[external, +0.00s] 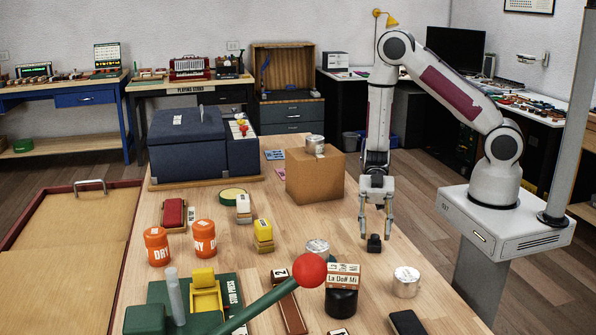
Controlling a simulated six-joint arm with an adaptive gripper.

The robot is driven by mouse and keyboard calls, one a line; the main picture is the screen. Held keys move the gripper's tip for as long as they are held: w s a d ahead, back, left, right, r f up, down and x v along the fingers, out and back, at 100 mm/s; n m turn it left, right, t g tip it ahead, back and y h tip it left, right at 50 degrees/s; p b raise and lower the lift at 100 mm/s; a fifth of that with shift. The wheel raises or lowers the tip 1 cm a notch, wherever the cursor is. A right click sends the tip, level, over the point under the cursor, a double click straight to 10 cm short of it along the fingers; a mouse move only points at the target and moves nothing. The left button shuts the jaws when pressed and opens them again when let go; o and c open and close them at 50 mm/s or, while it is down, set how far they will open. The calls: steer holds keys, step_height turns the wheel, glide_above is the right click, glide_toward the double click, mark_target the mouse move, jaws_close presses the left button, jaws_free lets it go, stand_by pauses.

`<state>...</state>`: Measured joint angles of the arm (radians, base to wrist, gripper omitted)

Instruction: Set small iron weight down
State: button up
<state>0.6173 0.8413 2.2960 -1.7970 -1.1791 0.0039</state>
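A small black iron weight (374,245) with a narrower knob on top sits upright on the wooden table, right of centre. My gripper (375,233) points straight down above it. Its two fingers are spread apart, one to each side of the weight's top, and gaps show between the fingers and the weight. The fingertips end around knob height, a little above the tabletop. Nothing is seen held between them.
A cardboard box (314,178) with a tin on it stands behind and left. Bare tabletop (425,255) surrounds the weight.

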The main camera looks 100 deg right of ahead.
steer(key=shift+r, duration=0.15)
steer(key=v, duration=1.2)
stand_by(0.4)
stand_by(0.5)
